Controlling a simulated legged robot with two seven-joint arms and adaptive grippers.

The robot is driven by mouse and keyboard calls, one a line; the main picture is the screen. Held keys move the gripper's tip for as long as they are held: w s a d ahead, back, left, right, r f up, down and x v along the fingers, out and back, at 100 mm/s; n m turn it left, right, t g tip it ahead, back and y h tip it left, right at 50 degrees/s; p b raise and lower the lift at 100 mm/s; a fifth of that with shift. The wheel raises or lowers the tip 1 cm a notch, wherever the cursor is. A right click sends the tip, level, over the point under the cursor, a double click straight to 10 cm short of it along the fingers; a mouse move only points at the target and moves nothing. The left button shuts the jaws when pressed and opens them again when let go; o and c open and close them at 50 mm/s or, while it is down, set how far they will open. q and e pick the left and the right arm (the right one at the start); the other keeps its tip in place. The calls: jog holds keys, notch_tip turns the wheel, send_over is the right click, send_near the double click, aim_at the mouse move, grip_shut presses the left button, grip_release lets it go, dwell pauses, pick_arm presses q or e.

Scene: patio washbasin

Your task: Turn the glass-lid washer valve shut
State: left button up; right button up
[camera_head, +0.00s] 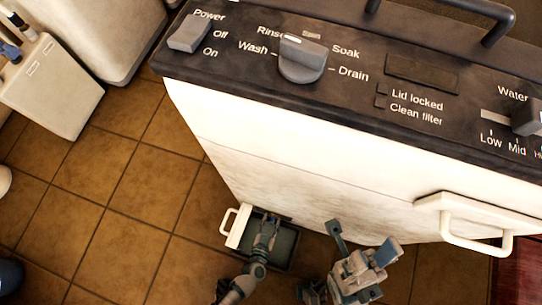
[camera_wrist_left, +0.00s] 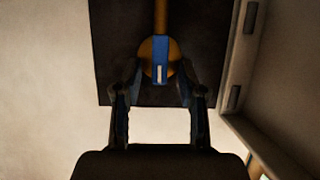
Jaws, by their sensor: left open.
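The valve (camera_wrist_left: 148,68) shows in the left wrist view as a round brass-coloured body with a blue lever (camera_wrist_left: 160,52) bearing a white mark. The lever points down the picture, in line with a brass-coloured pipe (camera_wrist_left: 161,14) above. My left gripper (camera_wrist_left: 160,88) is open, its two fingers on either side of the lever; I cannot tell whether they touch it. In the head view my left gripper (camera_head: 266,232) is low by the washer's front, and the valve is not visible there. My right gripper (camera_head: 362,240) is open and empty, in front of the washer (camera_head: 300,165).
An open tray with a white handle (camera_head: 236,226) juts out at the washer's foot, under my left gripper. A white handle (camera_head: 474,232) sticks out at the right. A beige container (camera_head: 52,88) stands at left.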

pick_arm(q)
jog(key=shift+r, duration=0.1)
grip_shut()
jog(key=shift+w+a, duration=0.1)
dwell(0.3)
jog(key=shift+w+a+n+h, duration=0.15)
jog(key=shift+a+n+h, duration=0.15)
jog(key=shift+n+h, duration=0.7)
jog(key=shift+w+a+n+h, duration=0.1)
jog(key=shift+a+n+h, duration=0.15)
jog(key=shift+n+h, duration=0.75)
jog(key=shift+f+n+y, duration=0.2)
jog(key=shift+n+y, duration=0.2)
